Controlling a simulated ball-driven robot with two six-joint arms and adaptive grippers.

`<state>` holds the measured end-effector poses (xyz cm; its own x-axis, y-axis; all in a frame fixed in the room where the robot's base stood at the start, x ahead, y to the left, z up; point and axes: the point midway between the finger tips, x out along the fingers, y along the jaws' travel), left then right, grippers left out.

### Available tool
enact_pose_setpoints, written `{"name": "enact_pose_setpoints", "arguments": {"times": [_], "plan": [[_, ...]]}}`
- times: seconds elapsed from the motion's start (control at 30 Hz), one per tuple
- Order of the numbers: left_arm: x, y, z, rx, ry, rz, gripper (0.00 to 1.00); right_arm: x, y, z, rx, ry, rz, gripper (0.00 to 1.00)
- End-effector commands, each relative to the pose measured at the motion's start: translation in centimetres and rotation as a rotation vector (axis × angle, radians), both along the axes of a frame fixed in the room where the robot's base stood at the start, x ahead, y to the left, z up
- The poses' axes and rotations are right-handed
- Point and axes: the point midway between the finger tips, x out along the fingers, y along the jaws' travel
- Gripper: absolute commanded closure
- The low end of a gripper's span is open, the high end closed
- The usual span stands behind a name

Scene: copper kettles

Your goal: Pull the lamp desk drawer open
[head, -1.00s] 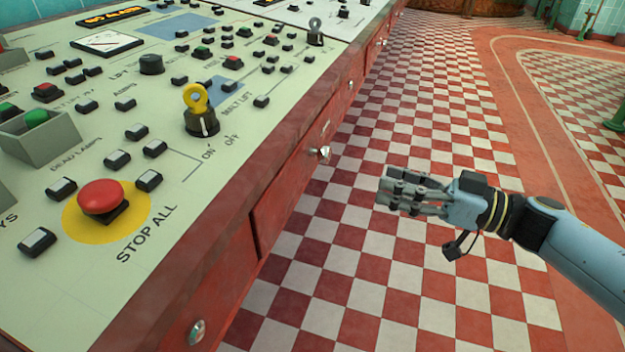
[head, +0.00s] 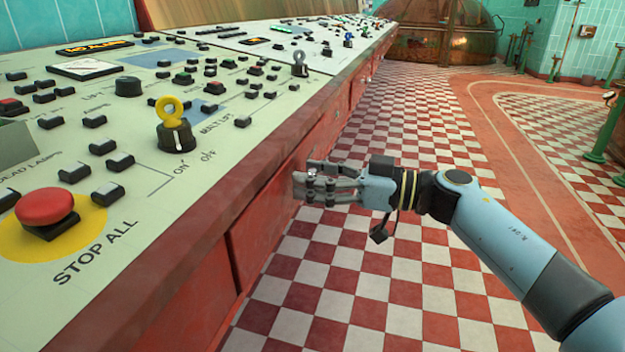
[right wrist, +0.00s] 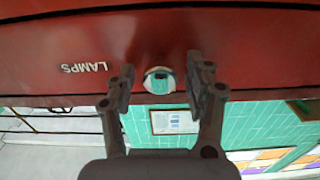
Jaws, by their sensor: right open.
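The lamp desk drawer (head: 262,222) is a red front in the desk's side, below the slanted control panel. It looks shut in the head view. In the right wrist view the red front (right wrist: 130,35) carries the word LAMPS, and its round shiny knob (right wrist: 159,80) shows between my fingertips. My right gripper (head: 305,183) is open at the drawer front, with one finger on each side of the knob. It also shows in the right wrist view (right wrist: 162,84). I see no closed grip on the knob, which the fingers mostly hide in the head view. My left gripper is out of view.
The control desk (head: 225,170) runs along the left, with a red stop button (head: 46,207) and a yellow-topped key switch (head: 174,125) above the drawer. The checkered floor (head: 415,130) to the right is clear. A copper kettle (head: 445,35) stands far back.

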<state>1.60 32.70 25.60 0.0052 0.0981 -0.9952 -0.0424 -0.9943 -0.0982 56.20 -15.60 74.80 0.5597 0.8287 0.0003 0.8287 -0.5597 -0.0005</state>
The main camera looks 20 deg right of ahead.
Motion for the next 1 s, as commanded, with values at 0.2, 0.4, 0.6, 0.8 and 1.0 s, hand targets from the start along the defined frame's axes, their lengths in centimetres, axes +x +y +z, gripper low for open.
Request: {"name": "enact_pose_setpoints", "arguments": {"times": [0.2,0.4,0.6,0.8,1.0], "plan": [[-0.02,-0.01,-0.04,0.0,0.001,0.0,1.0,0.23,0.32,0.0,-0.001,0.0,0.0,0.47],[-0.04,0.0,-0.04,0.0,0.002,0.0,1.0,0.2,0.3,0.01,-0.001,0.0,0.0,0.59],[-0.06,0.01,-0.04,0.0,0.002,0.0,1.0,0.2,0.29,0.0,-0.001,0.001,0.0,0.85],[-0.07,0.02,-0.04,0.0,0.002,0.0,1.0,0.19,0.28,0.0,-0.001,0.0,0.0,1.0],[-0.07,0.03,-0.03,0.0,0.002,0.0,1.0,0.18,0.27,-0.01,-0.001,0.0,0.0,1.0]]}}
